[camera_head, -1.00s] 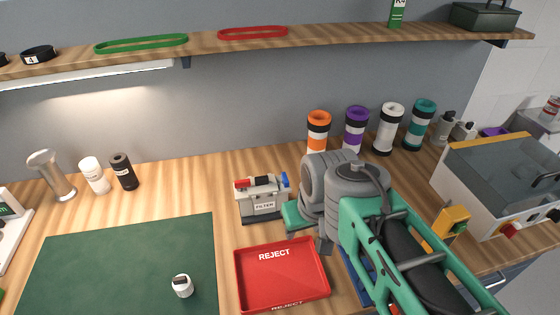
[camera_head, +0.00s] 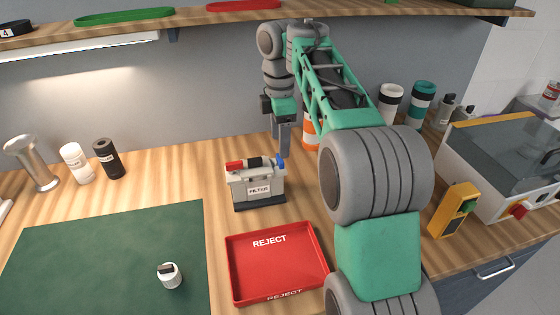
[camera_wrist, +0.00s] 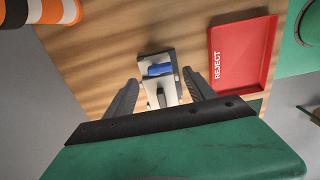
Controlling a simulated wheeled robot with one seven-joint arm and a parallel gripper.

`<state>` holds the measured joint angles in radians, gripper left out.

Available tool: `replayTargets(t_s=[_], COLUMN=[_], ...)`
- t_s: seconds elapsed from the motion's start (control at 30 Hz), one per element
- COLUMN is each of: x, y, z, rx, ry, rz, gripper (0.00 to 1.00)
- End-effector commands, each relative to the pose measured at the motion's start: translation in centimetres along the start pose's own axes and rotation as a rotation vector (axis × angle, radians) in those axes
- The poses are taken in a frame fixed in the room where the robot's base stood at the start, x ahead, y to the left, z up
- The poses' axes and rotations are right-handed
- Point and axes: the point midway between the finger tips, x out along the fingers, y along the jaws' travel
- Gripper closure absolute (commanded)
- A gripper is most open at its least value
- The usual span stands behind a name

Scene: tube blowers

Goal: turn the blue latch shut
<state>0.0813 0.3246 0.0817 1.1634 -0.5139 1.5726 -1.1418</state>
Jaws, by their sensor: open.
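The grey filter box (camera_head: 258,190), labelled FILTER, stands upright on the wooden bench. The blue latch (camera_head: 280,162) is at the right end of its top, and a red piece (camera_head: 234,167) is at the left end. My gripper (camera_head: 284,148) points down close to the blue latch. In the wrist view my gripper (camera_wrist: 160,78) is open, its fingers on either side of the box's end, with the blue latch (camera_wrist: 160,70) between and beyond the fingertips. Nothing is held. I cannot tell whether a finger touches the latch.
A red REJECT tray (camera_head: 233,268) lies in front of the box. A green mat (camera_head: 100,250) with a small white jar (camera_head: 169,276) is at left. An orange tube (camera_head: 310,137) stands close behind my arm. A shelf (camera_head: 200,18) runs above.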

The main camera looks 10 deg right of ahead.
Motion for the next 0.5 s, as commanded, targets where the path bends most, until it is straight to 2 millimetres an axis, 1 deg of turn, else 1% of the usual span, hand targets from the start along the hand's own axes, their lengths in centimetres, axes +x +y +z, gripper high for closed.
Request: replayTargets(t_s=[0.03, 0.1, 0.2, 0.3, 0.5], x=[2.0, 3.4, 4.8, 5.4, 5.2], y=[0.0, 0.0, 0.0, 0.0, 0.0], z=[0.0, 0.0, 0.0, 0.0, 0.0], rx=[0.001, 0.002, 0.002, 0.003, 0.003], ry=[0.000, 0.000, 0.001, 0.001, 0.001], rz=[-0.001, -0.001, 0.001, 0.001, 0.001], gripper=[0.36, 0.36, 0.36, 0.36, 0.36])
